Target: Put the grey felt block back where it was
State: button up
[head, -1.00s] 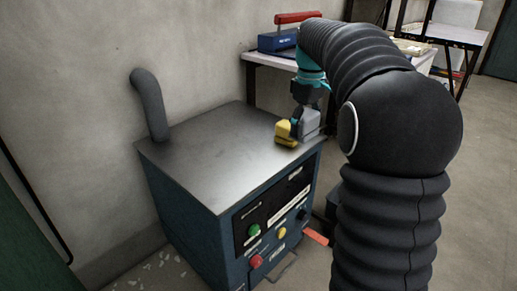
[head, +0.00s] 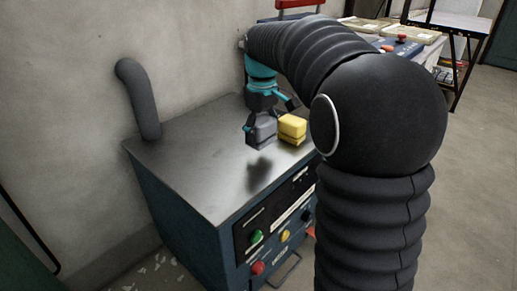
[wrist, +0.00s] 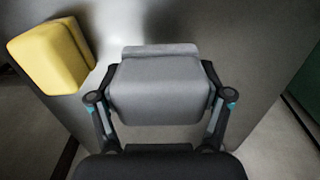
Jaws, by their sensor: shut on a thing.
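The grey felt block (head: 263,130) is held by my gripper (head: 262,122) above the metal top of the cabinet (head: 190,165), and its shadow lies below it on the metal. In the wrist view the grey block (wrist: 160,90) sits between the two fingers of my gripper (wrist: 161,104), which are shut on its sides. A yellow block (head: 292,128) rests on the cabinet top to the right of the grey one. It also shows at the upper left of the wrist view (wrist: 52,55), apart from the grey block.
A grey bent pipe (head: 140,100) stands at the cabinet's back left corner. The left and front of the metal top are bare. Buttons, including a green one (head: 256,237), are on the front panel. A table (head: 410,58) with several things stands behind on the right.

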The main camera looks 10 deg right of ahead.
aim_at(258, 157)
jog(key=shift+a+f, duration=0.35)
jog(key=shift+a, duration=0.1)
jog(key=shift+f+b, duration=0.45)
jog(key=shift+f, duration=1.45)
jog(key=shift+f, duration=0.1)
jog(key=o, duration=1)
jog(key=shift+c, duration=0.2)
